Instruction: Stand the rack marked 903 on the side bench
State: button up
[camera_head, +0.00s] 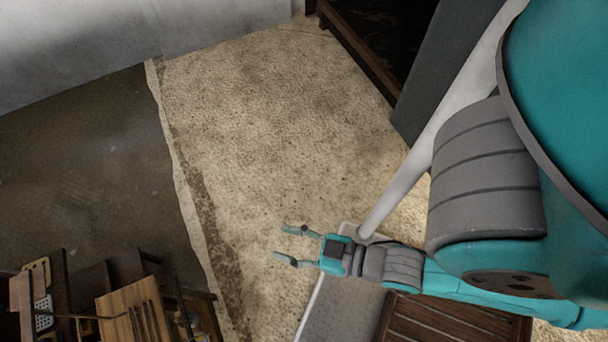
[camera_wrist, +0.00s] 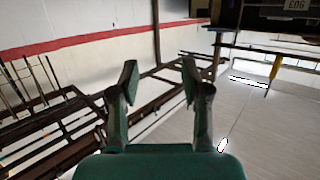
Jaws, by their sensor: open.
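A pale label that appears to read 903, upside down, shows at the top right of the wrist view on a dark rack-like thing (camera_wrist: 268,13), cut by the picture edge. My gripper (camera_head: 281,243) is open and empty in the head view, above the beige floor covering. Its two fingers stand apart in the wrist view (camera_wrist: 160,72), with nothing between them. The labelled thing is apart from the fingers, to their upper right. I cannot pick out the 903 label in the head view. I cannot tell which surface is the side bench.
Wooden furniture (camera_head: 130,297) with small items stands at the lower left of the head view. A slatted wooden top (camera_head: 450,318) lies below my arm. A dark shelf (camera_head: 355,45) is at the top right. The beige covering (camera_head: 270,110) is clear.

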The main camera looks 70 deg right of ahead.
jog(key=s+d+r+m+h, duration=0.1)
jog(key=s+d+h, duration=0.1)
jog(key=s, duration=0.4)
jog(key=shift+s+d+r, duration=0.25)
jog(key=shift+s+d, duration=0.05)
jog(key=shift+s, duration=0.05)
dwell(1.0)
